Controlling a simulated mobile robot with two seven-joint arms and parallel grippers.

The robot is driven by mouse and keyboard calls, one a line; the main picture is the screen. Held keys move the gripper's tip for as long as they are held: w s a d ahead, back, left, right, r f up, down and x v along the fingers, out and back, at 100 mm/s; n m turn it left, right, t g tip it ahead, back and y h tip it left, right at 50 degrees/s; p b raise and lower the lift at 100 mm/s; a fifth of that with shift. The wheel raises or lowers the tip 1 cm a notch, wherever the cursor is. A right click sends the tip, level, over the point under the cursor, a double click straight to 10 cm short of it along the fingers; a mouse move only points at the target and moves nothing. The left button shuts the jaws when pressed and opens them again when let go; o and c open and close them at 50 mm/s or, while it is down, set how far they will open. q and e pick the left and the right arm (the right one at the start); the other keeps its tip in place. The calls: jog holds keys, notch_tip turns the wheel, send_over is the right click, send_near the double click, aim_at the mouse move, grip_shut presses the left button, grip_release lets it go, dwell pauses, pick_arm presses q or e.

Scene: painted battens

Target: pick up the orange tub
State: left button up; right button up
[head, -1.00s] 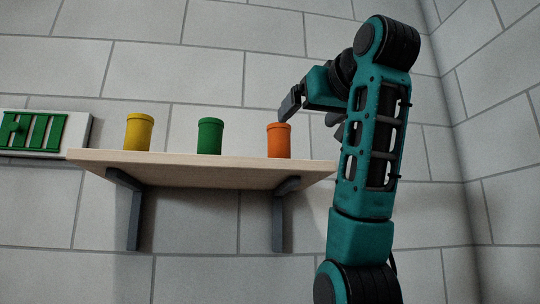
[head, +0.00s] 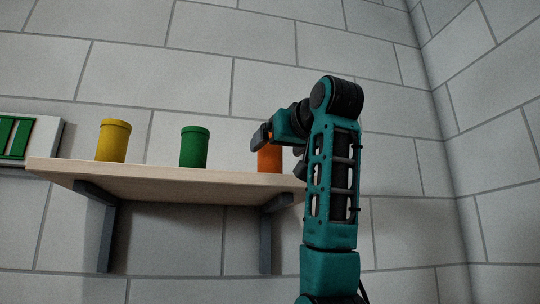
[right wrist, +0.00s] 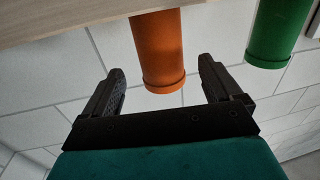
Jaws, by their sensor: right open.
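The orange tub (head: 269,159) stands upright at the right end of the wooden shelf (head: 160,182). In the head view my right gripper (head: 262,136) covers its top. In the right wrist view the scene is upside down, and the orange tub (right wrist: 158,45) shows with its rimmed end toward my gripper. My right gripper (right wrist: 160,70) is open, one finger on each side of the tub's rimmed end, with visible gaps on both sides. Nothing is held. My left gripper is in neither view.
A green tub (head: 194,147) stands left of the orange one, also in the right wrist view (right wrist: 277,35). A yellow tub (head: 112,141) stands further left. Dark brackets (head: 265,240) hold the shelf. A green-marked panel (head: 30,138) is at the far left.

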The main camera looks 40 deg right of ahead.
aim_at(276, 147)
jog(key=p+x, duration=0.1)
jog(key=x, duration=0.3)
jog(key=shift+w+f, duration=0.1)
jog(key=shift+w, duration=0.25)
jog(key=c, duration=1.3)
notch_tip(276, 147, up, 8)
jog(key=shift+s+r, duration=0.1)
jog(key=shift+r, duration=0.95)
